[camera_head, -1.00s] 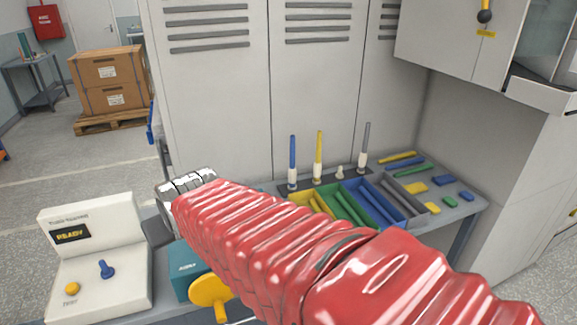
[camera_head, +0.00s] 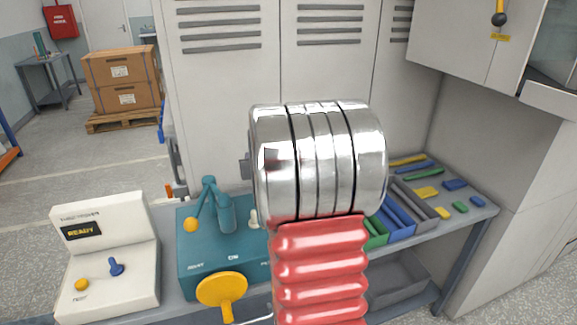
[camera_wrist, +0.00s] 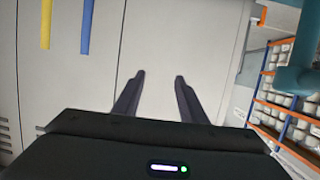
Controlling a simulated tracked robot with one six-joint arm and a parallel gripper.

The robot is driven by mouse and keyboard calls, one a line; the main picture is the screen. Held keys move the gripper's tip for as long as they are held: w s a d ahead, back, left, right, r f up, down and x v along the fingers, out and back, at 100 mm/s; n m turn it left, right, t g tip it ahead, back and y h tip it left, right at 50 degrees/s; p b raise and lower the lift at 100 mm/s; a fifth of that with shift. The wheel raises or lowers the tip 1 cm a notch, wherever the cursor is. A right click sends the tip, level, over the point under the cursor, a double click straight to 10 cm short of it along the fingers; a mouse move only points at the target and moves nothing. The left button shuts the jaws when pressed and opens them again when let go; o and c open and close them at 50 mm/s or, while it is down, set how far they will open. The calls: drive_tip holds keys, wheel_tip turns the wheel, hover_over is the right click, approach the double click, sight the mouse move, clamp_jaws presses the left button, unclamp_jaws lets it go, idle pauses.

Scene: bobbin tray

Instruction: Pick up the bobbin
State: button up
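My gripper (camera_wrist: 159,77) is in the wrist view with its two dark fingers apart and nothing between them. In the head view my silver wrist and red arm hide it. A yellow rod (camera_wrist: 46,22) and a blue rod (camera_wrist: 86,25) show at the top left of the wrist view, off to one side of the fingers. The sorting tray (camera_head: 414,208) is partly hidden behind my arm; its blue and grey compartments show.
The teal machine (camera_head: 200,250) with a yellow knob wheel (camera_head: 222,289) stands left of my arm. A white READY console (camera_head: 108,262) is further left. Grey lockers (camera_head: 220,100) back the bench. Loose coloured pieces (camera_head: 427,193) lie at the bench's right end.

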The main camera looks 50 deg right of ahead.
drive_tip(key=s+d+f+m+h, duration=0.1)
drive_tip(key=s+d+f+h, duration=0.1)
drive_tip(key=d, duration=0.6)
drive_tip(key=s+d+f+m+h, duration=0.1)
drive_tip(key=s+d+f, duration=0.3)
drive_tip(key=d, duration=0.4)
drive_tip(key=shift+d+t+h, duration=0.4)
drive_tip(key=shift+h, duration=0.2)
drive_tip(key=shift+x, duration=4.3)
drive_tip(key=shift+f, duration=0.15)
drive_tip(key=x, duration=0.5)
drive_tip(key=shift+c, duration=0.3)
